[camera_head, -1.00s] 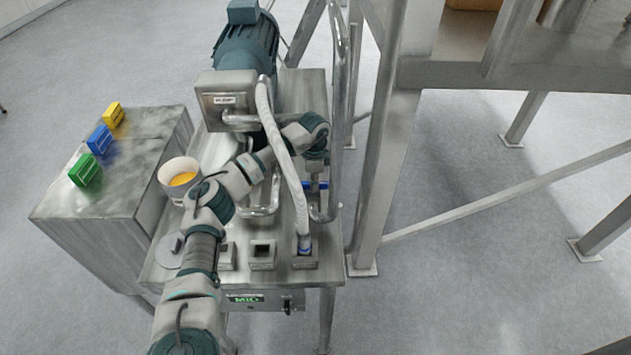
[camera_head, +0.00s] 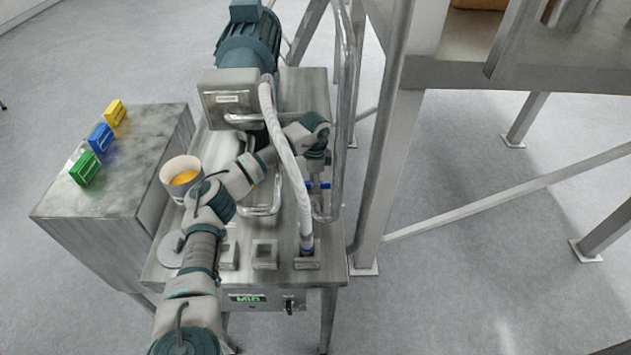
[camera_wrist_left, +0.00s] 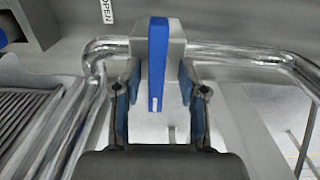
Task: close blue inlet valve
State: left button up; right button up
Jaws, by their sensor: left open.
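The blue inlet valve handle (camera_wrist_left: 158,60) shows in the left wrist view as a long blue bar with a small white mark near its lower end. In the head view, bits of blue valve (camera_head: 325,185) show just below my left gripper (camera_head: 318,172). In the left wrist view my left gripper (camera_wrist_left: 158,105) is open, its two blue-padded fingers on either side of the handle's lower part. Gaps show between the pads and the handle. My right gripper is not in view.
Steel pipes (camera_head: 345,110) run close to the valve. A white hose (camera_head: 285,150) hangs beside my left arm. A white cup with yellow contents (camera_head: 181,176) stands left of the arm. A green display (camera_head: 247,299) is on the machine's front. Coloured blocks (camera_head: 100,138) sit on the side cabinet.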

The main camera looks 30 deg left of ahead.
pick_arm(q)
notch_tip(320, 180, up, 12)
dwell(0.4)
jog(key=shift+f, duration=0.15)
dwell(0.3)
